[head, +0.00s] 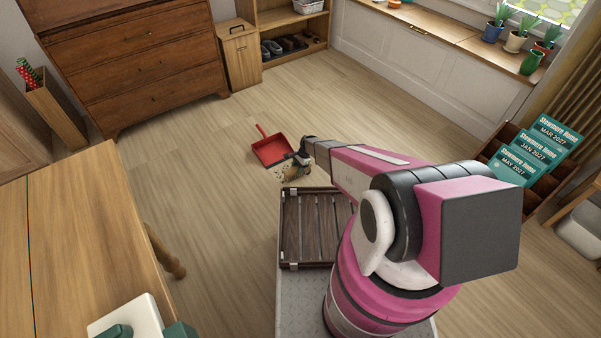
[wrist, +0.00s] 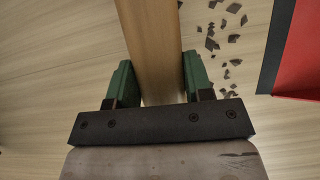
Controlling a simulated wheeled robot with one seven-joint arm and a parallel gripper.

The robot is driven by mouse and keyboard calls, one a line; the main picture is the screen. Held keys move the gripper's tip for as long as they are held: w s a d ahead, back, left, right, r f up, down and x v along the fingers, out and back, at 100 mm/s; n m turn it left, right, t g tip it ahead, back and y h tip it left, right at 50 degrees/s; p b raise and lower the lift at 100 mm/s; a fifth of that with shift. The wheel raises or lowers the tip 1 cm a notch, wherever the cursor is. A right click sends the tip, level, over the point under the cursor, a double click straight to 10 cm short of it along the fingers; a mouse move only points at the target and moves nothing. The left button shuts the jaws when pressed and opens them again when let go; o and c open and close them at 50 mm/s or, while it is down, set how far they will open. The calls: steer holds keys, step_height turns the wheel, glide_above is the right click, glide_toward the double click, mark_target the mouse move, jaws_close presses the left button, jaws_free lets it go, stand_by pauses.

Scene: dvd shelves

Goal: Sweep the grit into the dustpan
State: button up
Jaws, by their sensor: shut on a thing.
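The red dustpan (head: 272,151) lies on the wooden floor, its handle pointing away to the upper left. Its red edge and dark rim also show at the right of the wrist view (wrist: 296,60). Grit (head: 283,172) lies on the floor at the pan's near edge; in the wrist view it is dark, angular flakes (wrist: 232,38) between my gripper and the pan. My gripper (wrist: 156,78) has its green fingers shut on a wooden handle (wrist: 150,35), which runs up out of the picture. The handle's far end and any bristles are hidden. In the head view my gripper (head: 305,156) is just right of the pan.
A wooden table (head: 90,230) stands at the left, with a turned leg near my base. A chest of drawers (head: 140,65) and a shelf with shoes (head: 290,45) stand at the back. A rack of magazines (head: 535,150) is at the right.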

steer(key=w+a, duration=0.1)
steer(key=w, duration=0.1)
steer(key=w+a, duration=0.2)
steer(key=w, duration=0.1)
steer(key=w+a, duration=0.2)
steer(key=w, duration=0.1)
steer(key=shift+w, duration=0.15)
steer(key=shift+r, duration=2.35)
